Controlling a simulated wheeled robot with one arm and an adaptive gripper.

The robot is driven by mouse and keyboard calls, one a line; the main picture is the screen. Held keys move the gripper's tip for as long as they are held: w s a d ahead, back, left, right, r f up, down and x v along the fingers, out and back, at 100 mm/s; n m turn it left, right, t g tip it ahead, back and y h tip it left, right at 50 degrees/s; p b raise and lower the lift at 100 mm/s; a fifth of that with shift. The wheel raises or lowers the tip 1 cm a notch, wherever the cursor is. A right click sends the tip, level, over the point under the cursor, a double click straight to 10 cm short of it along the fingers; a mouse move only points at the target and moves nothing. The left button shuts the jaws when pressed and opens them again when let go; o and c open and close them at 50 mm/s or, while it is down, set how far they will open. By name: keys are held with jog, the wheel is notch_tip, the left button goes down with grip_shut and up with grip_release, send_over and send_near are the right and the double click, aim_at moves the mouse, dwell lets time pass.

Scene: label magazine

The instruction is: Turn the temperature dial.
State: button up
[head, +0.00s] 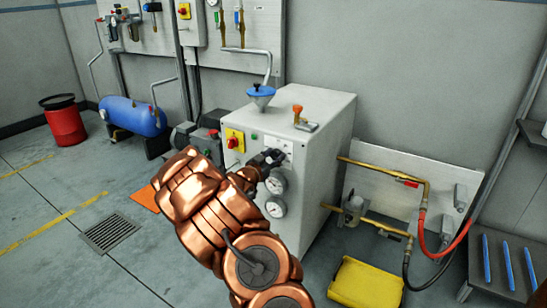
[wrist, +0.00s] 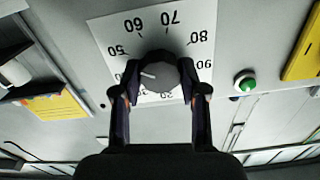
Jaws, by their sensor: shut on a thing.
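The temperature dial (wrist: 160,74) is a round dark grey knob on a white scale plate (wrist: 105,30) in the wrist view. Its short white mark points left, a little below the 50. Numbers from 50 to 90 show around it; the lower ones are partly hidden by my fingers. My gripper (wrist: 160,84) is shut on the dial, one finger on each side. In the head view my gripper (head: 272,157) is at the front of the grey machine (head: 320,150), where it covers most of the dial.
Two round gauges (head: 275,183) sit just below my gripper. A yellow panel with a red switch (head: 235,140) is to its left. A green button (wrist: 245,83) is right of the dial in the wrist view. A blue funnel (head: 261,92) and an orange-handled valve (head: 299,112) stand on top.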

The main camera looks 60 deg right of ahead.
jog(key=shift+r+p, duration=0.15)
jog(key=shift+p, duration=0.6)
jog(key=shift+n+p, duration=0.3)
jog(key=shift+p, duration=0.35)
jog(key=o, duration=1.1)
jog(key=shift+a, duration=0.1)
jog(key=a, duration=1.1)
jog(key=shift+s+a, duration=0.25)
jog(key=shift+a, duration=0.15)
